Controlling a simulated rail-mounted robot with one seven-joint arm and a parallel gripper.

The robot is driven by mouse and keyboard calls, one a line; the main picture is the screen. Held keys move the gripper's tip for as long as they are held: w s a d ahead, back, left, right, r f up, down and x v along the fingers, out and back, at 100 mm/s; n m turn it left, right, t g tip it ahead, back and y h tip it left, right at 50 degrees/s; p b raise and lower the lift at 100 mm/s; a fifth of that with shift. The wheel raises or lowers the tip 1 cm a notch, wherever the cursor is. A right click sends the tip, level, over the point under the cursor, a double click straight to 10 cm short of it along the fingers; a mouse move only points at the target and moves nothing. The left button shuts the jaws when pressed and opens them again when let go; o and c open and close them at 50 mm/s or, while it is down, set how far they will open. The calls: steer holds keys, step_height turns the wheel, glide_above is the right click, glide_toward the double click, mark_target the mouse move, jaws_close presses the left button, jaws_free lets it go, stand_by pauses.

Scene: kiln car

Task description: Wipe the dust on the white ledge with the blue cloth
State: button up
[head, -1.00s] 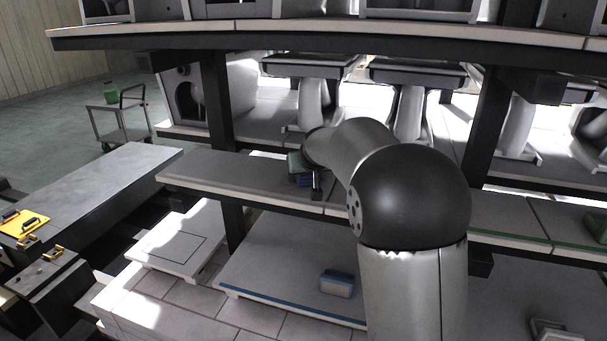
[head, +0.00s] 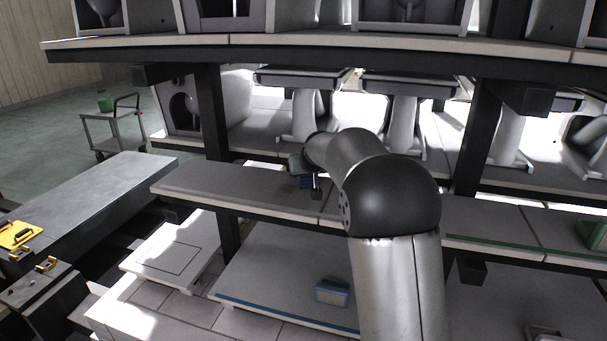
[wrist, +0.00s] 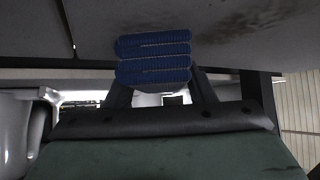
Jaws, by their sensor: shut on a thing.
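The folded blue cloth (head: 306,182) is held in my gripper (head: 315,183) over the white-edged ledge (head: 195,183), at the middle shelf level. In the wrist view, the ribbed cloth (wrist: 153,57) spans my gripper's fingers (wrist: 158,84), which are shut on it. The cloth is at or very near the grey ledge top (wrist: 110,20); I cannot tell whether it touches. Dark speckled dust (wrist: 245,22) marks the surface to the right of the cloth in the wrist view. In the head view, a faint dark smudge (head: 284,187) lies just left of the cloth.
Dark posts (head: 213,110) rise at the ledge's back, under an upper shelf (head: 330,48). A green-edged ledge (head: 500,216) continues right. Below, a blue-edged shelf (head: 270,265) carries a blue-and-white block (head: 332,291). The ledge's left part is clear.

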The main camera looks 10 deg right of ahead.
mark_target(302, 178)
steer(key=shift+w+d, duration=0.5)
steer(key=shift+w, duration=0.35)
steer(key=shift+f, duration=0.1)
steer(key=shift+s+a+f+b, duration=0.1)
steer(key=shift+s+a+b, duration=0.4)
steer(key=shift+s, duration=0.3)
steer(key=shift+s+a+b, duration=0.4)
steer(key=shift+s+a, duration=0.05)
steer(key=shift+s, duration=0.4)
steer(key=shift+s+a+b, duration=0.4)
steer(key=shift+s, duration=0.4)
steer(key=shift+s+a+b, duration=0.35)
steer(key=shift+s+a, duration=0.1)
steer(key=shift+s, duration=0.35)
steer(key=shift+s+a+b, duration=0.4)
steer(key=shift+s+a, duration=0.05)
steer(key=shift+s, duration=0.35)
steer(key=shift+s+a+b, duration=0.35)
steer(key=shift+s+a, duration=0.1)
steer(key=shift+s, duration=0.35)
